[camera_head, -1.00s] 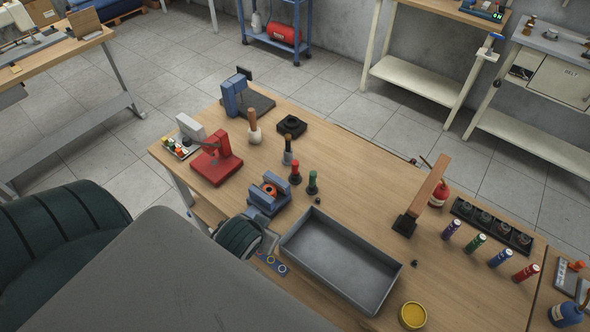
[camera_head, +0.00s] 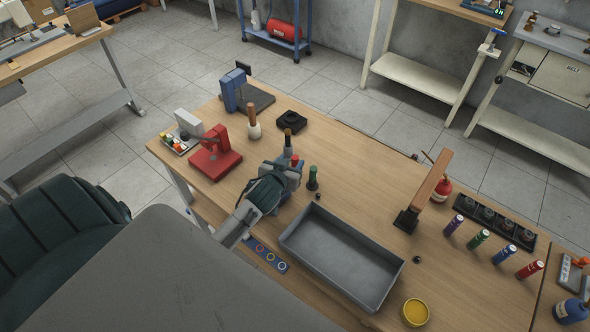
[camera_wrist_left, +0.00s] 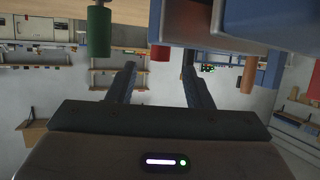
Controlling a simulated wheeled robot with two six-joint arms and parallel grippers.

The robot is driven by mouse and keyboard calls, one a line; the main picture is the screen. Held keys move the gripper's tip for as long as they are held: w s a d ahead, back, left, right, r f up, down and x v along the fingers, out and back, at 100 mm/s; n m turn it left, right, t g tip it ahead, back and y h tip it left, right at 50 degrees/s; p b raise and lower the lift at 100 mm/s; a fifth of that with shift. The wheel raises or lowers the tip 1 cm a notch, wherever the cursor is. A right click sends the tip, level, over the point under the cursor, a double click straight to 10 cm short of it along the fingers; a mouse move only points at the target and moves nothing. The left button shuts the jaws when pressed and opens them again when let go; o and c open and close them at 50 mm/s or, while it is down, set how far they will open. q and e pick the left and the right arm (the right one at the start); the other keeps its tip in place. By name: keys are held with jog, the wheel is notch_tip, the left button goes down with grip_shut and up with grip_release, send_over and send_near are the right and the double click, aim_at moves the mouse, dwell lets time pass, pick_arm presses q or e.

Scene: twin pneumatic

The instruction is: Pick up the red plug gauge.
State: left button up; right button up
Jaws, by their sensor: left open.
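The red plug gauge (camera_head: 294,161) stands on the wooden workbench, with mostly its red top showing past my left gripper (camera_head: 283,172). In the left wrist view, which is upside down, the red gauge (camera_wrist_left: 160,53) appears between the two spread fingers of my left gripper (camera_wrist_left: 159,72). The gripper is open and empty; I cannot tell how far the gauge is from the fingertips. The green plug gauge (camera_head: 313,178) stands just to the right, and it also shows in the left wrist view (camera_wrist_left: 99,31). My right gripper is not in view.
A blue-grey vise is largely hidden by my left arm. A dark-handled tool (camera_head: 288,142) stands behind the red gauge. A grey tray (camera_head: 318,278) lies in front right. A red press (camera_head: 215,160) stands to the left.

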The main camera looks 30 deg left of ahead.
aim_at(297, 156)
pick_arm(q)
jog(key=shift+x, duration=0.9)
jog(key=b+x, duration=0.2)
jog(key=f+b+x, duration=0.1)
jog(key=b+x, duration=0.1)
jog(key=shift+w, duration=0.1)
jog(key=shift+w+a+f, duration=0.1)
jog(key=shift+w, duration=0.15)
jog(key=shift+c, duration=0.3)
grip_shut()
